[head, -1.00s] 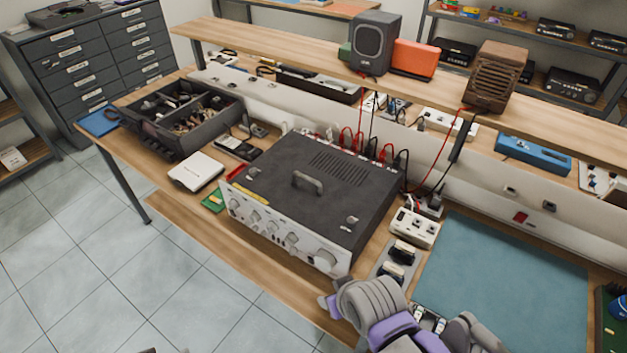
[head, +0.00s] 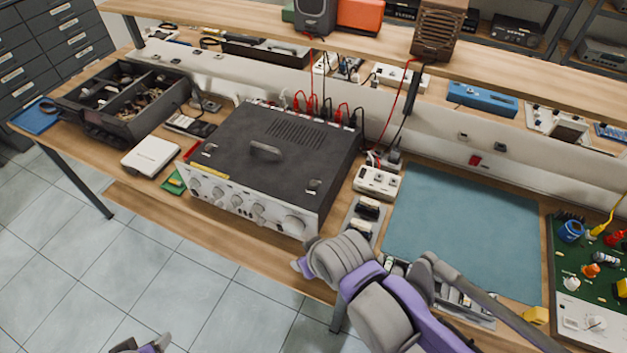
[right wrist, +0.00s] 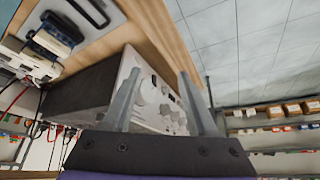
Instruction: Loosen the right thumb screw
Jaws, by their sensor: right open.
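The hifi (head: 290,165) sits on the wooden bench, with a dark lid, a handle (head: 266,151) and a silver front panel with knobs. A small silver thumb screw (head: 314,185) is on the lid near its right front corner. Another small silver piece (head: 210,147) is near the left front corner. My right gripper (right wrist: 160,100) is open and empty in the right wrist view, with the hifi's front panel beyond its fingers. In the head view my right arm is in front of the hifi's right end, and the fingertips are hidden. My left gripper is not clearly shown.
A white power strip (head: 378,182) and a teal mat (head: 465,225) are right of the hifi. A green board (head: 590,270) is at far right. A parts tray (head: 130,105) and a white box (head: 150,156) are at left. A raised shelf (head: 350,50) runs behind.

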